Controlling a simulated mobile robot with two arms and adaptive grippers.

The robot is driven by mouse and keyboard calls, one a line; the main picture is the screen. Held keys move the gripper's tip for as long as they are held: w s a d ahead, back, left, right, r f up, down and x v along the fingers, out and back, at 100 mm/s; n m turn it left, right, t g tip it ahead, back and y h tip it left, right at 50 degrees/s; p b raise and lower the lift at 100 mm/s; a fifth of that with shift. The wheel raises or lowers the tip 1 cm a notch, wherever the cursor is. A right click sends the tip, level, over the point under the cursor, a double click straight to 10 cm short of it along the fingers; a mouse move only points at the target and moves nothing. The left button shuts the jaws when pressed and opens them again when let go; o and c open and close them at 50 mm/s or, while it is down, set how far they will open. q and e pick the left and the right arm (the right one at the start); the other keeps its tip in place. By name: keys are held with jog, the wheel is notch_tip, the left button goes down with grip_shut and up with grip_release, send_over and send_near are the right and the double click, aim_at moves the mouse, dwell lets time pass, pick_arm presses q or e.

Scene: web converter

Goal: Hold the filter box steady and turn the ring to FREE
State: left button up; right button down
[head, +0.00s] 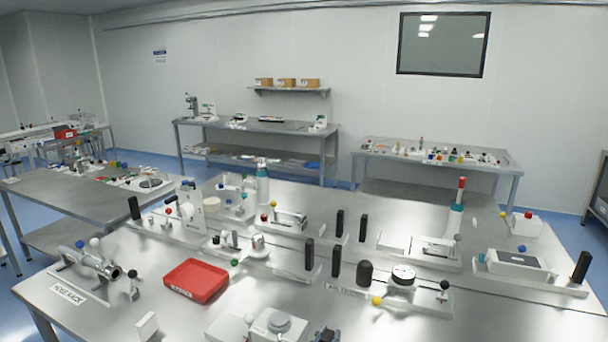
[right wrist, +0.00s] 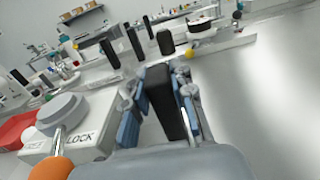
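The filter box (head: 262,333) is a white box with a round grey ring (head: 280,323) on top, at the bottom edge of the head view. In the right wrist view the ring (right wrist: 62,112) sits on the white box, with LOCK lettering on its front face. A metal lever with an orange ball (right wrist: 50,169) comes toward the camera between LOCK and partly covered lettering at left. My right gripper (right wrist: 160,105) is open beside the box, to its right. An upright black bar (right wrist: 166,95) stands between its fingers; contact is unclear. My left gripper is in neither view.
A red tray (head: 196,281) lies left of the box. Black posts (head: 309,254) and a round dial fixture (head: 402,276) stand behind. A small white block (head: 147,326) is at the front left. The steel table at front right is bare.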

dwell(0.4)
jog(key=shift+w+r, duration=0.1)
jog(key=shift+r, duration=0.1)
jog(key=shift+f, duration=0.1)
jog(key=shift+f+b, duration=0.25)
jog(key=shift+b, duration=0.05)
jog(key=shift+f, duration=0.2)
